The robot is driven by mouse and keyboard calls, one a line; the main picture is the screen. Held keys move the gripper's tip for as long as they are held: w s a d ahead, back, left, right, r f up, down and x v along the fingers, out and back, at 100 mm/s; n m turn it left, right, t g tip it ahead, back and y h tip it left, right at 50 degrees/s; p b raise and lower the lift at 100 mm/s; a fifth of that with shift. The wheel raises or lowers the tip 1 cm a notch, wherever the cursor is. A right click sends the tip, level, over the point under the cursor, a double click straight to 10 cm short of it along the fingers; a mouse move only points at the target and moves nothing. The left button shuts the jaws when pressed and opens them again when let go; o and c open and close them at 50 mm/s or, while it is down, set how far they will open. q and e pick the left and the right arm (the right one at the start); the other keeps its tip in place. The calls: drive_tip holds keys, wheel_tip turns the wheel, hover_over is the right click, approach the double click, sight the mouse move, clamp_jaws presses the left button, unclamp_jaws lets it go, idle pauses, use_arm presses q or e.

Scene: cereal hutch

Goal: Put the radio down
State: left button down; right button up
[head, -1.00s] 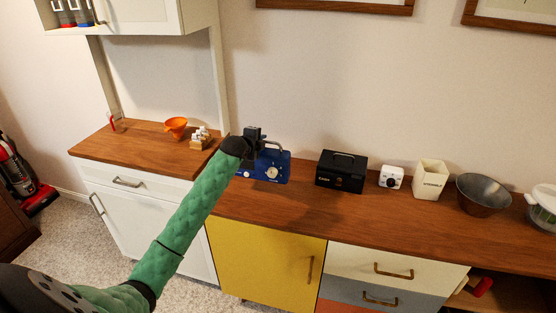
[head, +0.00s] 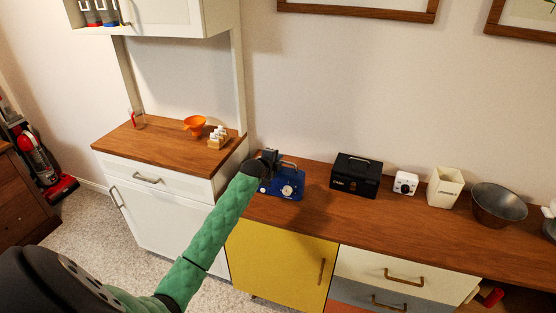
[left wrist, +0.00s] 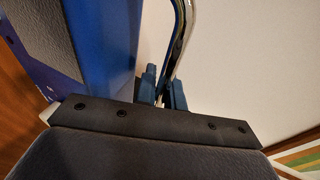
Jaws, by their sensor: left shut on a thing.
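The blue radio (head: 289,184) is at the left end of the long wooden sideboard, close to the wall, with a light dial on its front and a handle on top. In the head view its base appears at the counter surface; I cannot tell whether it touches. My left gripper (head: 270,158) is at the radio's upper left and shut on its handle. In the left wrist view the chrome handle (left wrist: 181,40) runs between the fingers (left wrist: 163,88), and the blue radio body (left wrist: 95,45) fills the upper left. My right gripper is not in view.
Right of the radio stand a black cash box (head: 356,175), a small white device (head: 405,183), a cream canister (head: 445,187) and a metal bowl (head: 498,204). The hutch counter (head: 165,147) on the left holds an orange funnel (head: 195,125) and a small rack (head: 218,138).

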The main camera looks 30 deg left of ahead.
use_arm(q)
drive_tip(key=c, duration=1.6)
unclamp_jaws()
drive_tip(key=shift+o, duration=0.5)
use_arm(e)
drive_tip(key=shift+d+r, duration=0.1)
